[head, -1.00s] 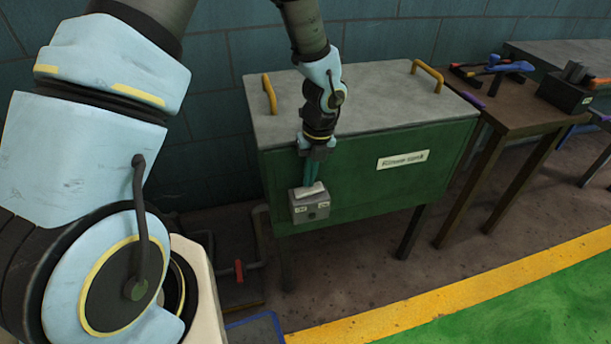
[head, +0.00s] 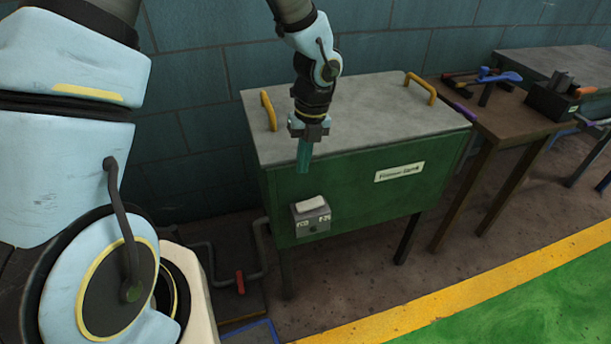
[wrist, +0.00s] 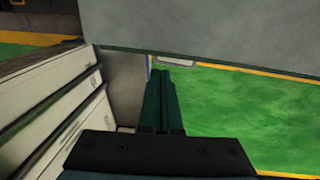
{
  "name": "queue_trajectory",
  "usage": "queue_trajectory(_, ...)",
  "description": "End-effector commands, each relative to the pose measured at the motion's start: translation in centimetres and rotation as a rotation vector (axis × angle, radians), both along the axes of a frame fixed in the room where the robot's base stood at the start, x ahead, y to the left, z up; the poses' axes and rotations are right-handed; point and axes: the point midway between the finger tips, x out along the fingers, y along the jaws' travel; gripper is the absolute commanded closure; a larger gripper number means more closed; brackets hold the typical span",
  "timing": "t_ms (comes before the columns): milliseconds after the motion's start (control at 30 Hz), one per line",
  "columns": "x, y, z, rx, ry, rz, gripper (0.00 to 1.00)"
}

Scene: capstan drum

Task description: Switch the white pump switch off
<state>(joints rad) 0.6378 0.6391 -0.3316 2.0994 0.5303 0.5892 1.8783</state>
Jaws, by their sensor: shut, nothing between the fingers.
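The white pump switch (head: 310,203) is a white rocker on top of a small grey box (head: 313,221), fixed to the front of the green tank (head: 350,200). The box front has two small labels and a dark round mark. I cannot tell which way the rocker is tipped. My gripper (head: 304,168) points down above the switch, apart from it, with its teal fingers together and empty. In the wrist view the shut fingers (wrist: 162,105) reach toward a small pale piece by the lid edge, which looks like the switch (wrist: 176,62).
The tank's grey lid (head: 350,115) has two yellow handles (head: 268,110). A brown table (head: 500,120) with tools stands at the right. A pipe with a red valve (head: 240,282) runs low at the left. The floor in front is clear.

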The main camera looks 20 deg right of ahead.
Motion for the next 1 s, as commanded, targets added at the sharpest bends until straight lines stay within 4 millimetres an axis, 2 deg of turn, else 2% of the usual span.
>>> queue_trajectory(100, 0.1, 0.3, 2.0, -0.002, -0.003, 0.0, 1.0)
queue_trajectory(233, 0.1, 0.5, 3.1, -0.001, -0.001, -0.001, 1.0)
queue_trajectory(833, 0.1, 0.7, 3.5, 0.0, -0.001, 0.006, 1.0)
queue_trajectory(933, 0.6, 1.8, 4.1, -0.004, -0.014, 0.103, 1.0)
queue_trajectory(1000, 1.4, 3.4, 4.9, -0.01, -0.032, 0.259, 1.0)
